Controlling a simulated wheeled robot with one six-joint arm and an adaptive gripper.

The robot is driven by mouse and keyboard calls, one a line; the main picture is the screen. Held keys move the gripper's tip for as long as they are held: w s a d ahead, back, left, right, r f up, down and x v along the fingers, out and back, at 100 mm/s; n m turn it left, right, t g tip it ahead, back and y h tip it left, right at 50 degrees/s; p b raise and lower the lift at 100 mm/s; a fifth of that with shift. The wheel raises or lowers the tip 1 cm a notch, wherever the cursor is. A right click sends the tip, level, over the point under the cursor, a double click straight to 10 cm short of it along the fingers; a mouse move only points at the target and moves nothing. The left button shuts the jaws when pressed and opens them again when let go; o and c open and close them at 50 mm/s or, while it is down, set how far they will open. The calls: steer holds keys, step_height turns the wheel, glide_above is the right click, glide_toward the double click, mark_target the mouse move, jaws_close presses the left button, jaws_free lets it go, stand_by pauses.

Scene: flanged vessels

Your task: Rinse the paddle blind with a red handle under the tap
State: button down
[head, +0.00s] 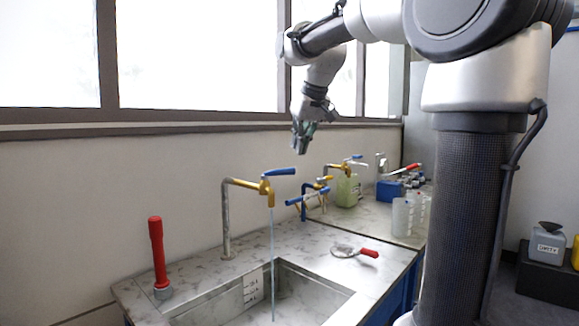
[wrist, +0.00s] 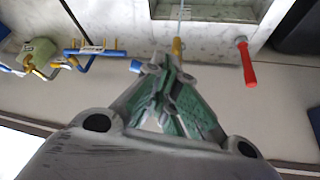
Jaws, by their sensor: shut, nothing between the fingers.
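The paddle blind (head: 343,251), a flat grey disc with a red handle, lies on the counter to the right of the sink in the head view. I cannot make it out in the wrist view. The tap (head: 267,192) has a brass body, a grey pipe and a blue lever, and a thin stream of water falls from it into the sink (head: 330,296). The tap's brass spout also shows in the wrist view (wrist: 178,46). My gripper (head: 301,148) is shut and empty, high above the counter, behind and to the right of the tap. Its green-padded fingers meet in the wrist view (wrist: 172,112).
A red-handled tool (head: 157,253) stands upright left of the sink. Behind are blue-handled valves (head: 308,197), a green jug (head: 347,190), translucent containers (head: 408,215) and a blue box (head: 390,190). Counter around the paddle blind is clear.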

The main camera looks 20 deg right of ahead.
mark_target(291, 170)
steer(key=shift+m+g, duration=0.4)
steer(key=shift+m, duration=0.2)
steer(key=x, duration=0.3)
steer(key=w+x, duration=0.1)
steer(key=x, duration=0.3)
steer(key=d+x, duration=0.1)
steer(key=x, duration=0.3)
steer(key=shift+w+r, duration=0.15)
steer(key=shift+w, duration=0.2)
steer(key=shift+w+r, duration=0.15)
steer(key=shift+w, duration=0.5)
steer(key=shift+d, duration=0.1)
steer(key=shift+w+d+r, duration=0.1)
steer(key=shift+w+d, duration=0.2)
steer(key=shift+w, duration=0.6)
steer(key=shift+s, duration=0.15)
